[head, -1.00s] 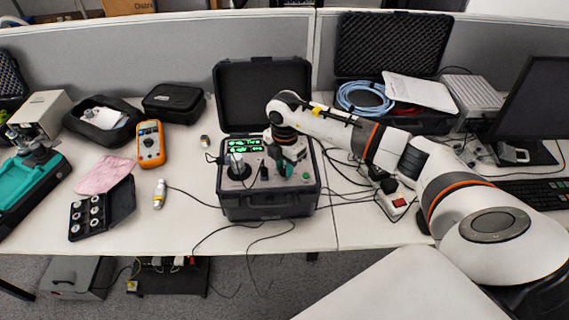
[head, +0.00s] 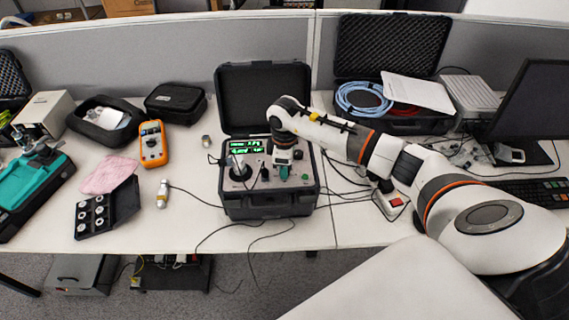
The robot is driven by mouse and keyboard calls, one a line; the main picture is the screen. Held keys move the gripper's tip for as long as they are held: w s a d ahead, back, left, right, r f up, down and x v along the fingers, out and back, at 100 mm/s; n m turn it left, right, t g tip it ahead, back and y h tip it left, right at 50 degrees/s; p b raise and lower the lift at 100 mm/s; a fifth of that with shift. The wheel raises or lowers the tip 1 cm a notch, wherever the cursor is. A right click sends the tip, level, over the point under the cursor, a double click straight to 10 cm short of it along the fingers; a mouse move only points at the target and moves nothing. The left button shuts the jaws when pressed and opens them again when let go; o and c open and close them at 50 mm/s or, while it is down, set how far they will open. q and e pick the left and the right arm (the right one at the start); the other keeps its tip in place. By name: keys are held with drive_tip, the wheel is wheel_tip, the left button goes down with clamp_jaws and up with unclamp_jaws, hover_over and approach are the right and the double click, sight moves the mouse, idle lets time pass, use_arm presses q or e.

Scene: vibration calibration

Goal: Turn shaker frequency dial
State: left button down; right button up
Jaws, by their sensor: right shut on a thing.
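The shaker (head: 268,210) is a black case with its lid open, standing at the table's middle. Its panel has a green lit display (head: 240,147) at the back left, a silver round piece (head: 238,170) at the left and a green button (head: 305,176) at the right. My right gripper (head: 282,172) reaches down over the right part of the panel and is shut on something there. The frequency dial is hidden by the gripper, so I cannot make it out. My left gripper is not in view.
An orange meter (head: 153,144), a black box of round weights (head: 105,208) and a small white sensor (head: 162,194) lie left of the shaker. Cables (head: 245,228) run over the table's front edge. A power strip (head: 390,200) and a monitor (head: 525,100) are at the right.

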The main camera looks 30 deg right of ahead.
drive_tip(key=shift+r+m+p, duration=0.1)
drive_tip(key=shift+m+p, duration=0.25)
drive_tip(key=shift+m, duration=0.75)
drive_tip(key=o, duration=1)
wheel_tip(320, 180, up, 12)
drive_tip(key=b, duration=0.3)
